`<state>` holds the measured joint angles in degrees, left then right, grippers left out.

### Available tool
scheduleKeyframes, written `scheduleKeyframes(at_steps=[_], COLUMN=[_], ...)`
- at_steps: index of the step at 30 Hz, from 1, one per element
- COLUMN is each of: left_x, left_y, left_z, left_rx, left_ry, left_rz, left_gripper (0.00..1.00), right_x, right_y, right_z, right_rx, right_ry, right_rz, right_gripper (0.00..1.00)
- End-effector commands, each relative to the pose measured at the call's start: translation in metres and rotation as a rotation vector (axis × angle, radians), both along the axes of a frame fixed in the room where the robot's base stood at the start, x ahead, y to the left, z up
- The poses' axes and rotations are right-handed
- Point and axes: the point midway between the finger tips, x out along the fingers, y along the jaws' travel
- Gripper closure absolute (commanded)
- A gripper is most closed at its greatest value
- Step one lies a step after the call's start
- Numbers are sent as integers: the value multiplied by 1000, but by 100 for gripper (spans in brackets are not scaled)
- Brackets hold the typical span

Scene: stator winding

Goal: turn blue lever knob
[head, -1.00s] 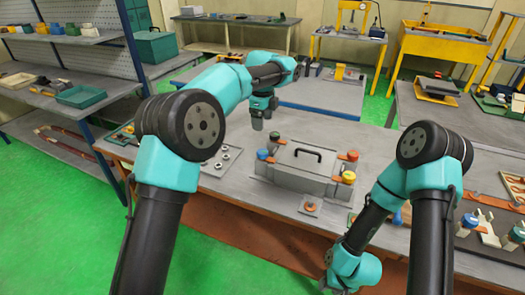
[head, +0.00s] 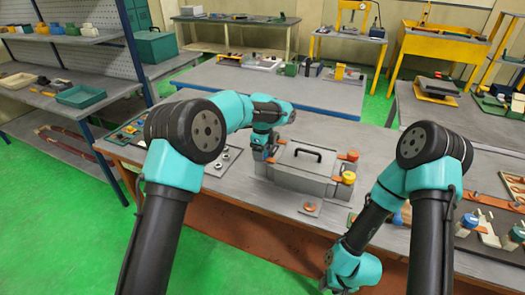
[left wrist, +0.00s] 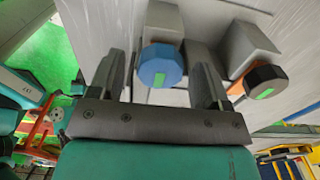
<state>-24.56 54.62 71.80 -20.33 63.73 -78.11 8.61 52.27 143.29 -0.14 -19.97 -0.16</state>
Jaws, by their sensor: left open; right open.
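The blue knob (left wrist: 160,66) with a green mark shows between the two fingers of my left gripper (left wrist: 157,75) in the left wrist view. The fingers are open, one on each side of it; I cannot tell whether they touch it. In the head view my left gripper (head: 264,152) is at the left end of the grey box (head: 297,180) and hides the blue knob. A dark knob (left wrist: 266,79) on an orange lever stands to the right of the blue one in the left wrist view. My right gripper (head: 342,284) is low at the bottom edge, away from the box.
The box has a black handle (head: 308,151) on top. An orange knob (head: 352,156) and a yellow-orange knob (head: 348,177) are at its right end. A small plate with an orange part (head: 310,208) lies in front. A plate with metal rings (head: 222,160) lies left.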

Motion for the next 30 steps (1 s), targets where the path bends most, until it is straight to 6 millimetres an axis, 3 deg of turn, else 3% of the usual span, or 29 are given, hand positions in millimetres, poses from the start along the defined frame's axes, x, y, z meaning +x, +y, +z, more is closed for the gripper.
scheduleKeyframes(at_steps=[6, 21, 30], left_x=[0, 0, 0], left_y=[0, 0, 0], left_z=[0, 0, 1], left_rx=[0, 0, 0], left_ry=[0, 0, -1], left_rz=[0, 0, 27], left_gripper=[31, 77, 78], right_x=[0, 0, 0], right_y=[0, 0, 0], right_z=[0, 0, 0], right_rx=[0, 0, 0], right_ry=[0, 0, 0], right_rz=[0, 0, 0], right_gripper=[57, 57, 57])
